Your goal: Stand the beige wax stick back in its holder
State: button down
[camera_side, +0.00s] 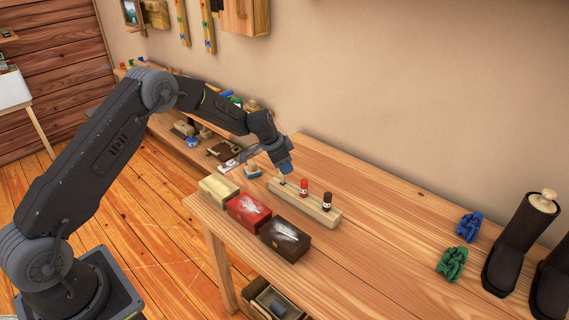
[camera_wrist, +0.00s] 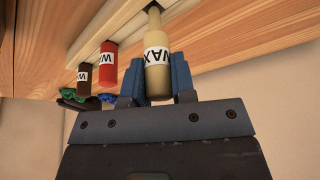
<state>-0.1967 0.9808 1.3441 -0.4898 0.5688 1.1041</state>
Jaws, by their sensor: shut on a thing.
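The beige wax stick (camera_wrist: 157,70), with a white WAX label, is held between the blue fingers of my gripper (camera_wrist: 158,82) in the wrist view. Its narrow end meets the pale wooden holder (camera_wrist: 100,38); I cannot tell whether it sits in a hole. In the side view my gripper (camera_side: 285,167) is over the left end of the holder (camera_side: 322,214) and mostly hides the stick. A red wax stick (camera_side: 304,187) and a dark brown one (camera_side: 327,201) stand upright in the holder. Both also show left of the beige stick in the wrist view.
Cream (camera_side: 219,191), red (camera_side: 248,212) and dark brown (camera_side: 285,239) boxes stand in front of the holder. Blue (camera_side: 468,226) and green (camera_side: 452,263) objects and dark boots (camera_side: 520,245) are at the right.

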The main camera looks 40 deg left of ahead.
jog(key=shift+f, duration=0.35)
jog(key=shift+f, duration=0.2)
jog(key=shift+f, duration=0.4)
jog(key=shift+f, duration=0.2)
jog(key=shift+f, duration=0.2)
dwell(0.3)
jog(key=c, duration=0.9)
grip_release()
jog(key=shift+o, duration=0.2)
jog(key=v, duration=1.4)
